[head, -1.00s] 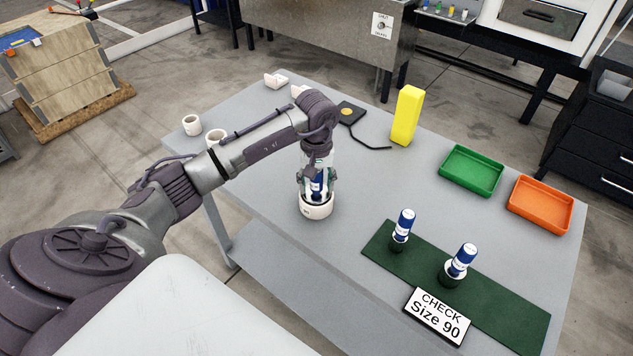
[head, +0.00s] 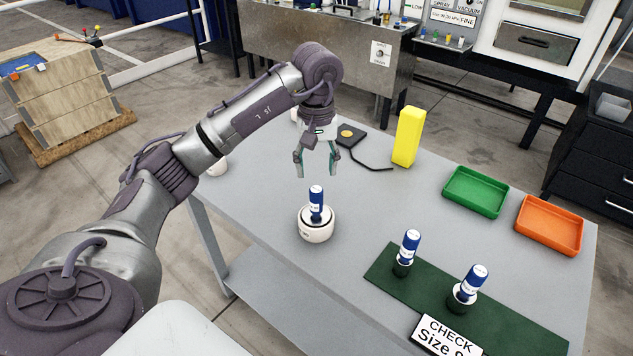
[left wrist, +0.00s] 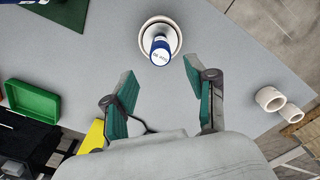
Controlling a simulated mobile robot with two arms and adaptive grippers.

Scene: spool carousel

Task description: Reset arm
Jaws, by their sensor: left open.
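My left gripper (head: 317,172) is open and empty, pointing down above the grey table (head: 270,225). Below it a blue and white spool (head: 316,204) stands upright in a round white holder (head: 317,232). The gripper is apart from the spool, with a clear gap. In the left wrist view the open fingers (left wrist: 162,102) show with nothing between them, and the spool (left wrist: 161,50) in the white holder (left wrist: 147,24) lies beyond the fingertips. My right gripper is not in view.
Two blue and white spools (head: 410,245) (head: 472,283) stand on a green mat (head: 515,325) by a "CHECK Size" sign (head: 446,336). A green tray (head: 476,192), an orange tray (head: 549,225) and a yellow block (head: 408,137) are on the table. White cups (left wrist: 270,98) show in the wrist view.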

